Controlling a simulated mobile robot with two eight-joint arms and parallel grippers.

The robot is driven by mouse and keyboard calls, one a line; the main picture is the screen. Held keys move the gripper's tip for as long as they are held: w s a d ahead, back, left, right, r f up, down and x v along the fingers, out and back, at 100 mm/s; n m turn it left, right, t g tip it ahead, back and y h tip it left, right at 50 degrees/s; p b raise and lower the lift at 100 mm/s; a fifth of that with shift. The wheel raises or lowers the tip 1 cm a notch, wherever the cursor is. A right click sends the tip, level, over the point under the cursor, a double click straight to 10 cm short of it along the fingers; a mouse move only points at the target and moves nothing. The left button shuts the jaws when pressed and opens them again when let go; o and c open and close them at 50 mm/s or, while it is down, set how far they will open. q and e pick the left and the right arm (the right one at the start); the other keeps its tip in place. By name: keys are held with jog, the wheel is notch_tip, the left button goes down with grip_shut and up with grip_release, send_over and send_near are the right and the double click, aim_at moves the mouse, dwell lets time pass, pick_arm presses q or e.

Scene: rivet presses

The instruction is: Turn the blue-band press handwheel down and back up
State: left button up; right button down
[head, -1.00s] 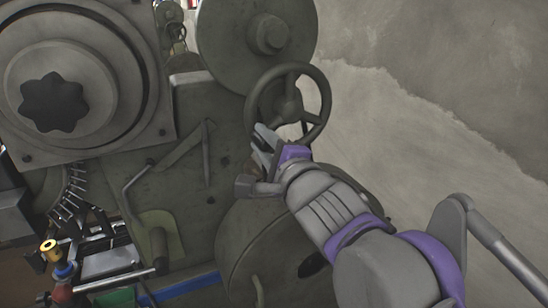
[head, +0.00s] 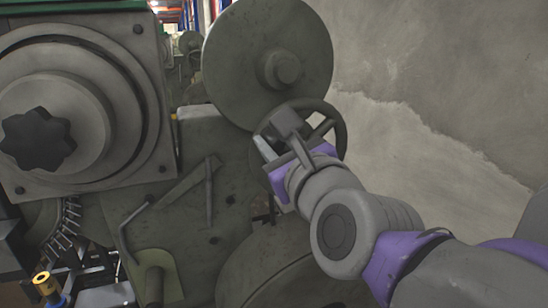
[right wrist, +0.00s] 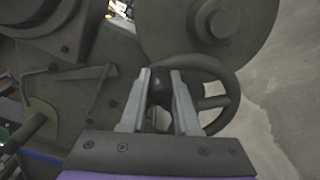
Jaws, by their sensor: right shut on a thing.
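The dark handwheel (head: 342,128) is a spoked ring at the right side of the press, below a large round disc. My right gripper (head: 274,140) is at the left part of the wheel and covers some of it. The wheel also shows in the right wrist view (right wrist: 234,82), with its rim and spokes right of the fingers. There my right gripper (right wrist: 160,82) has its two fingers on either side of a dark part of the wheel and is shut on it. Exactly which part is held is hard to tell. My left gripper is not in view.
The grey-green press body (head: 190,170) stands left of the wheel, with a large disc (head: 285,65) above and a drum (head: 280,265) below. A blue strip (right wrist: 42,158) runs low on the press. A bare concrete wall (head: 440,90) is at the right.

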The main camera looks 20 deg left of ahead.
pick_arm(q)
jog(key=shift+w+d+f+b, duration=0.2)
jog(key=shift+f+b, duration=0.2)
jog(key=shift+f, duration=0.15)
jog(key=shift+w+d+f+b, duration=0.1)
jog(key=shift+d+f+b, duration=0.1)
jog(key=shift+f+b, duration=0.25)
pick_arm(e)
jog(key=shift+w+d+r+m, duration=0.2)
jog(key=shift+r+m, duration=0.15)
jog(key=shift+m, duration=0.2)
jog(key=shift+w+d+r+m, duration=0.2)
jog(key=shift+r+m, duration=0.1)
jog(key=shift+m, duration=0.25)
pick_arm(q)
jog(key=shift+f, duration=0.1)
pick_arm(e)
jog(key=c, duration=0.7)
grip_release()
jog(key=shift+d, duration=0.1)
jog(key=shift+o, duration=0.2)
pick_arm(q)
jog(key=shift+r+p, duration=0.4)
pick_arm(e)
jog(key=v, duration=1)
jog(key=shift+s+d, duration=0.25)
jog(key=shift+s, duration=0.1)
